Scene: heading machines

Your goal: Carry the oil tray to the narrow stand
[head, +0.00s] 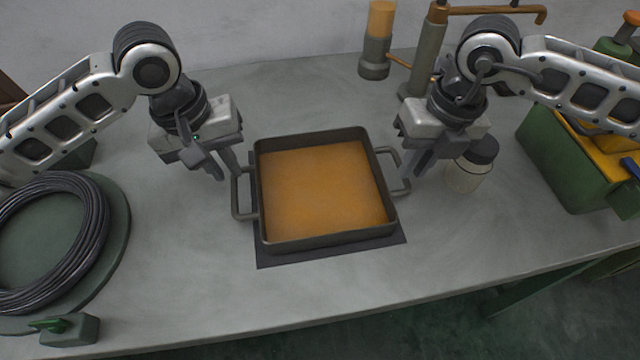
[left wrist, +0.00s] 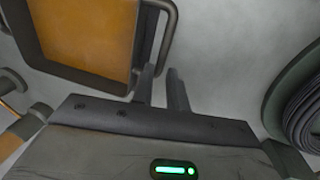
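The oil tray (head: 328,242) is a dark square pan filled with orange oil, resting on a dark mat (head: 385,242) on the table. It has a loop handle on its left side (head: 237,198) and one on its right (head: 399,172). My left gripper (head: 226,172) is at the left handle, above its back end. In the left wrist view my left gripper (left wrist: 162,82) has its two fingers apart with nothing between them, close to the tray handle (left wrist: 167,38). My right gripper (head: 420,168) is beside the right handle; its finger gap is hard to make out. The narrow stand is not identifiable.
A cable coil (head: 70,240) lies on a round green plate at the left. A jar (head: 470,167) stands just right of my right gripper. A green bin (head: 570,160) is at the right, and a pipe fixture (head: 425,60) behind.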

